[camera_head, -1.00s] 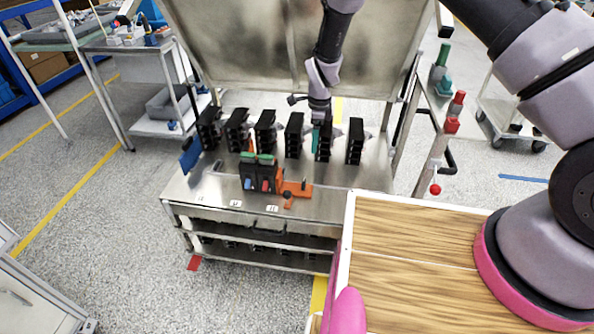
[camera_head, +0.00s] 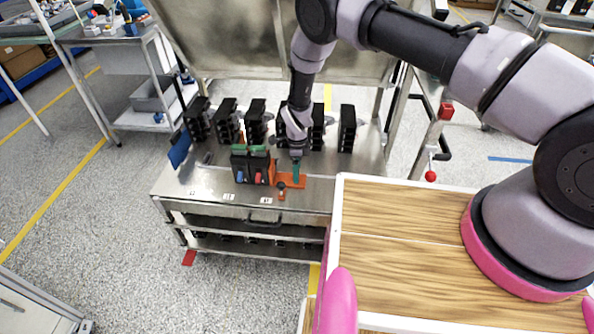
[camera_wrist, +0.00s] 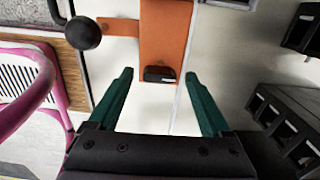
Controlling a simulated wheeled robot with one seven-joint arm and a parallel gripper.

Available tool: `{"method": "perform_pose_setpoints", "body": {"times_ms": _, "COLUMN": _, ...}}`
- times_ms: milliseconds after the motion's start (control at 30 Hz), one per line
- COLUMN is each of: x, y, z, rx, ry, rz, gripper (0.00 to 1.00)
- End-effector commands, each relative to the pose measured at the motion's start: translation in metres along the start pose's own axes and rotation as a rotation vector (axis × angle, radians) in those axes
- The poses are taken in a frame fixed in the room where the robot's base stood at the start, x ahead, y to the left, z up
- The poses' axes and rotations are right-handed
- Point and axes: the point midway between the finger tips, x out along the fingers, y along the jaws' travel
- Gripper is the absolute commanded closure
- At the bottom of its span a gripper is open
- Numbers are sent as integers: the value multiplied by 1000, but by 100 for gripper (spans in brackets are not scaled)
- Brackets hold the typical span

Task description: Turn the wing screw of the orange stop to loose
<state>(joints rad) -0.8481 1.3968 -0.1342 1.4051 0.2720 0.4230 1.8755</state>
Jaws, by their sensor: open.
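The orange stop (camera_head: 291,182) lies on the metal bench, right of the black breaker block (camera_head: 249,167). A small dark upright piece, apparently the wing screw (camera_wrist: 160,74), sits at the bar's near end. My gripper (camera_head: 297,178) is above the stop's right part, pointing down. In the wrist view my gripper (camera_wrist: 158,76) is open and empty, its green fingertips either side of the dark piece. I cannot tell whether they touch it.
A row of black breakers (camera_head: 256,123) stands behind the stop; some also show at right in the wrist view (camera_wrist: 285,120). The breaker block has green, blue and red parts. A bench drawer handle (camera_head: 264,222) faces front. The bench's front left top is mostly clear.

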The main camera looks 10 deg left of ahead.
Motion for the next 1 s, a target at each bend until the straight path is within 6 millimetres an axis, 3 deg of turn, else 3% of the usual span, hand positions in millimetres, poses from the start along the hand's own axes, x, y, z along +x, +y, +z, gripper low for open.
{"method": "perform_pose_setpoints", "body": {"times_ms": 367, "x": 6, "y": 0, "z": 0, "rx": 0, "ry": 0, "rz": -1, "gripper": 18}}
{"method": "perform_pose_setpoints", "body": {"times_ms": 500, "x": 6, "y": 0, "z": 0, "rx": 0, "ry": 0, "rz": -1, "gripper": 71}}
{"method": "perform_pose_setpoints", "body": {"times_ms": 567, "x": 6, "y": 0, "z": 0, "rx": 0, "ry": 0, "rz": -1, "gripper": 94}}
{"method": "perform_pose_setpoints", "body": {"times_ms": 600, "x": 6, "y": 0, "z": 0, "rx": 0, "ry": 0, "rz": -1, "gripper": 100}}
{"method": "perform_pose_setpoints", "body": {"times_ms": 1000, "x": 6, "y": 0, "z": 0, "rx": -84, "ry": 0, "rz": -1, "gripper": 100}}
